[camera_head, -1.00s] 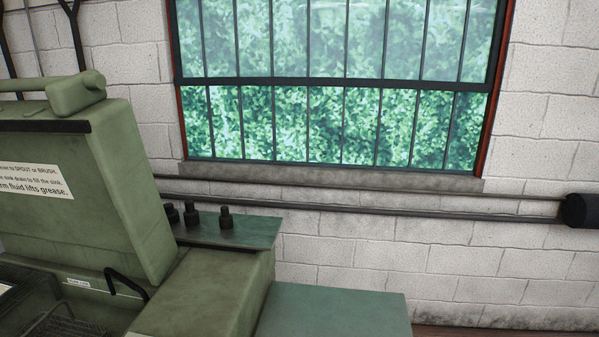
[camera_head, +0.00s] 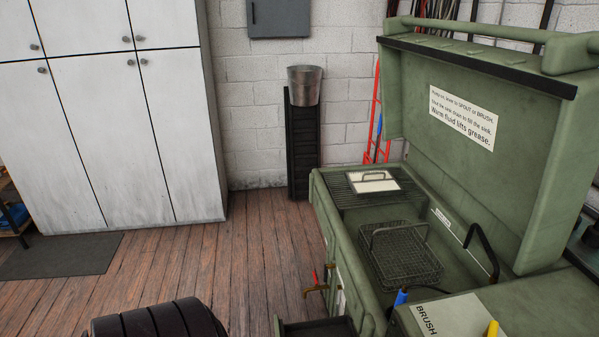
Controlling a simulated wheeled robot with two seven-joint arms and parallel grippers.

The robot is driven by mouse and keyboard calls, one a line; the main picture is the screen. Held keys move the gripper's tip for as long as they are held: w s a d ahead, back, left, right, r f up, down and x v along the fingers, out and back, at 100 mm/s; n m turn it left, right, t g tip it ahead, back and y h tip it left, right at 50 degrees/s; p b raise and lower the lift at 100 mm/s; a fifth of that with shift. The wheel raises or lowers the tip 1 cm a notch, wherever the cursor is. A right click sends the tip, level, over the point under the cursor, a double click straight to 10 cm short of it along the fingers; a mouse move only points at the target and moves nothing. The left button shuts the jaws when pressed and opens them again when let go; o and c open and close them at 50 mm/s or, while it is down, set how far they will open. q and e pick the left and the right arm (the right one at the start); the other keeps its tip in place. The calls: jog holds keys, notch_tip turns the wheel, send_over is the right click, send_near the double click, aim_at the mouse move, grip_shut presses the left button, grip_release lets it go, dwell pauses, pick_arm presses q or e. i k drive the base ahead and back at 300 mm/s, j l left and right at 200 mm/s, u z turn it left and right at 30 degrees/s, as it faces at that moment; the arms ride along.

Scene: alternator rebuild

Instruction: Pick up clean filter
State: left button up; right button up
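A flat pale panel (camera_head: 373,181) with a dark handle lies on the slatted rack at the far left end of the open green parts washer (camera_head: 470,290). It may be the clean filter, but I cannot tell for sure. No other filter is recognisable in view. Neither of my grippers shows in the head view.
A wire basket (camera_head: 403,262) sits in the washer sink, below the raised lid (camera_head: 480,165). A drawer (camera_head: 315,328) sticks out at the washer's front. A metal bucket (camera_head: 304,86) tops a black stand by the wall. White cabinets (camera_head: 115,150) stand left; wooden floor (camera_head: 235,250) between is largely clear.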

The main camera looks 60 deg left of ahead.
aim_at(376, 182)
jog(key=u, duration=1.3)
jog(key=i+j, duration=0.2)
jog(key=j, duration=0.2)
jog(key=i+j+z, duration=0.1)
jog(key=j, duration=0.25)
jog(key=i+j, duration=0.25)
jog(key=j, duration=0.2)
jog(key=i+j+z, duration=0.15)
jog(key=j, duration=0.2)
jog(key=i+j, duration=0.15)
jog(key=j, duration=0.3)
jog(key=i+j+z, duration=0.1)
jog(key=j, duration=0.3)
jog(key=i+j, duration=0.2)
jog(key=j, duration=0.25)
jog(key=i+j+z, duration=0.1)
jog(key=j, duration=0.3)
